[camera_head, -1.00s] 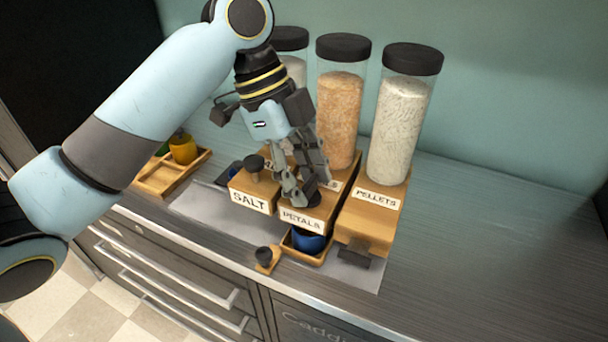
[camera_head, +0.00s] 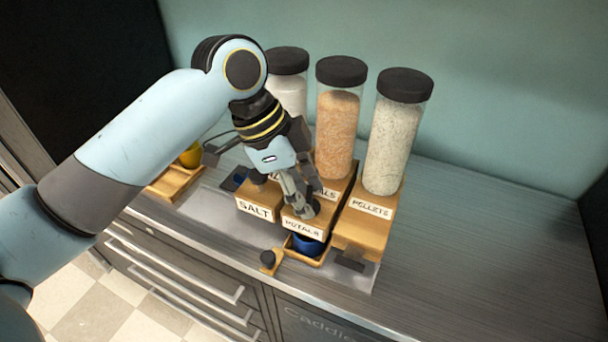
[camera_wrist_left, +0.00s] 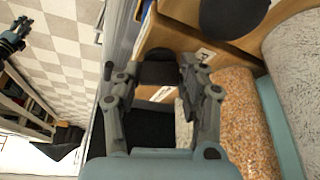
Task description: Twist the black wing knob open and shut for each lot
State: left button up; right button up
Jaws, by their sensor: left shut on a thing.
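Three wooden dispensers stand on the counter, labelled SALT (camera_head: 255,210), PETALS (camera_head: 303,228) and PELLETS (camera_head: 371,208), each under a clear jar with a black lid. My left gripper (camera_head: 305,208) reaches down onto the top front of the petals dispenser. It is shut on the black wing knob (camera_wrist_left: 158,73), which shows between the two fingers in the left wrist view; in the head view the fingers mostly hide it. A blue cup (camera_head: 307,245) sits in a small wooden tray below the petals outlet.
Another wooden tray (camera_head: 175,183) with a yellow item (camera_head: 191,155) is at the left. The counter (camera_head: 480,240) right of the pellets dispenser is clear.

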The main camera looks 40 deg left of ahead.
pick_arm(q)
jog(key=shift+d+r+n+p, duration=0.1)
jog(key=shift+n+p, duration=0.2)
jog(key=shift+n, duration=0.4)
jog(key=shift+n+t, duration=0.4)
jog(key=shift+n, duration=0.1)
jog(key=shift+y, duration=0.3)
jog(key=o, duration=1.2)
jog(key=shift+c, duration=0.2)
jog(key=shift+s+r, duration=0.1)
jog(key=v, duration=1.1)
jog(key=shift+r, duration=0.25)
jog(key=shift+s, duration=0.1)
